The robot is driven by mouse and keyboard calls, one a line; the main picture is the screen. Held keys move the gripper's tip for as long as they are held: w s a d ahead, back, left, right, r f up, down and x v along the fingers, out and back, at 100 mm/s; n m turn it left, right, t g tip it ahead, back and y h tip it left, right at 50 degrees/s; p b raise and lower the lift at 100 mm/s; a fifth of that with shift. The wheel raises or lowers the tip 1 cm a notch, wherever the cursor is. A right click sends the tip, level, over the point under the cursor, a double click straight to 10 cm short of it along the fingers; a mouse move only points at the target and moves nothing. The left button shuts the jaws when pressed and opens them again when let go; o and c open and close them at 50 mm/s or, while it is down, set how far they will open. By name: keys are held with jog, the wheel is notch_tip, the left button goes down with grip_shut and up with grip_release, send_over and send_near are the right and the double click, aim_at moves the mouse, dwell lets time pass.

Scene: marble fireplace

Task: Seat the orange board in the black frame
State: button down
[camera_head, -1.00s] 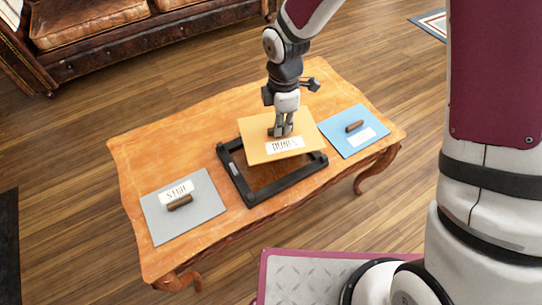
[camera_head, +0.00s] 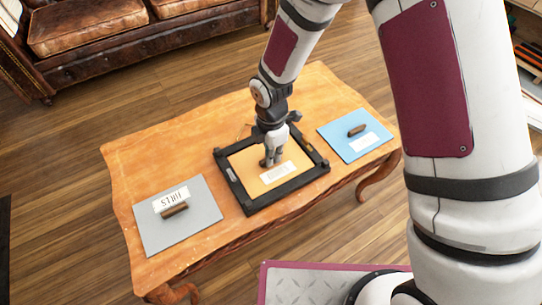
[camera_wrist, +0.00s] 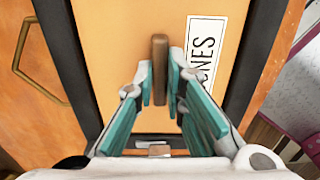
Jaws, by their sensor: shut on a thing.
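The orange board (camera_head: 255,160) lies inside the black frame (camera_head: 287,187) on the wooden table, with the frame's bars around it. In the head view it looks level and its edges appear within the bars. My gripper (camera_head: 271,163) is down at the board's middle, shut on its brown handle. In the wrist view, my gripper's teal fingers (camera_wrist: 168,85) stand on either side of the handle (camera_wrist: 159,60). The board (camera_wrist: 120,28) fills the space between the frame's dark sides (camera_wrist: 62,50). A white label (camera_wrist: 205,55) on the board is partly hidden by a finger.
A grey board (camera_head: 205,220) with a handle lies on the table (camera_head: 130,165) to the left. A blue board (camera_head: 345,148) with a handle lies to the right. A leather sofa (camera_head: 100,55) stands behind. Bare tabletop lies between the grey board and the frame.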

jog(key=shift+f, duration=0.2)
jog(key=c, duration=1.7)
grip_release()
jog(key=shift+o, duration=0.2)
notch_tip(320, 180, up, 12)
jog(key=p, duration=0.4)
jog(key=shift+r, duration=0.1)
